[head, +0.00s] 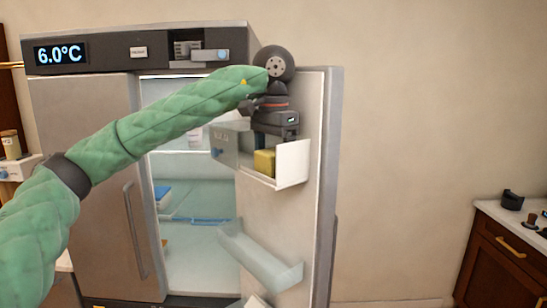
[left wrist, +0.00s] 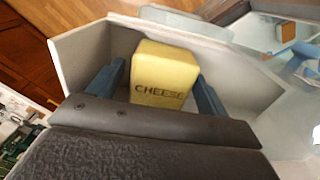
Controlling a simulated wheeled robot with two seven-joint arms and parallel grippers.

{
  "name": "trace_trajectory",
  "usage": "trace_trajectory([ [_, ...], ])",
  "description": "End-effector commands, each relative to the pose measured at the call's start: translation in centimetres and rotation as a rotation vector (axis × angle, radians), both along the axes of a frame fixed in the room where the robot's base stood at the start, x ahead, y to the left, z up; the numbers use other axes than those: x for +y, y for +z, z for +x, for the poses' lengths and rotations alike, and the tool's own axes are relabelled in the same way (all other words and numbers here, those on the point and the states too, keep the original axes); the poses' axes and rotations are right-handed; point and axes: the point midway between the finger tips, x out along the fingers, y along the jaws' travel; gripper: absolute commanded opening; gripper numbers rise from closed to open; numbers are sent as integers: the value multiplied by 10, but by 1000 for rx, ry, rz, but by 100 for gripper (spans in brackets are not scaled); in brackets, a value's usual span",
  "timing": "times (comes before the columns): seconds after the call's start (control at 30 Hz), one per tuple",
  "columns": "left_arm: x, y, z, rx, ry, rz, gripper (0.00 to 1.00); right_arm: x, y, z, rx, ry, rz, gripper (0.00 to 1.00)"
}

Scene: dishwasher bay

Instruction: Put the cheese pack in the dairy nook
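The yellow cheese pack (left wrist: 165,72), with CHEESE printed on it, sits inside the white-walled dairy nook (left wrist: 85,55) on the fridge door. In the head view the pack (head: 264,162) shows at the front of the nook (head: 293,167). My left gripper (head: 277,135) is above the nook, pointing down into it. In the left wrist view its blue-grey fingers stand on either side of the pack, open, with small gaps visible. The pack's underside is hidden. My right gripper is in neither view.
The fridge door stands open, and a grey lettered flap (head: 231,146) is swung open beside the nook. A clear door shelf (head: 258,255) is below. The fridge interior (head: 200,245) is to the left. A wooden cabinet (head: 505,250) stands at right.

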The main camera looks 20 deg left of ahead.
Motion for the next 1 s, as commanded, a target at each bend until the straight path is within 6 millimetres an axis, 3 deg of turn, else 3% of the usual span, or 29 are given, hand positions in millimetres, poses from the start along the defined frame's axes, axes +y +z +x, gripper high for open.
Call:
trace_trajectory([
  [0.27, 0, 3, 0, 0, 0, 0, 78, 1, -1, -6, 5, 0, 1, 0],
  [0.43, 0, 13, 0, -3, 1, 1, 78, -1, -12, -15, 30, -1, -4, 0],
  [0.53, 0, 24, 0, -3, 0, -1, 78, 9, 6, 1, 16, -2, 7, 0],
  [1.0, 0, 73, 0, -3, 1, 1, 78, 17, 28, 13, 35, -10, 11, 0],
])
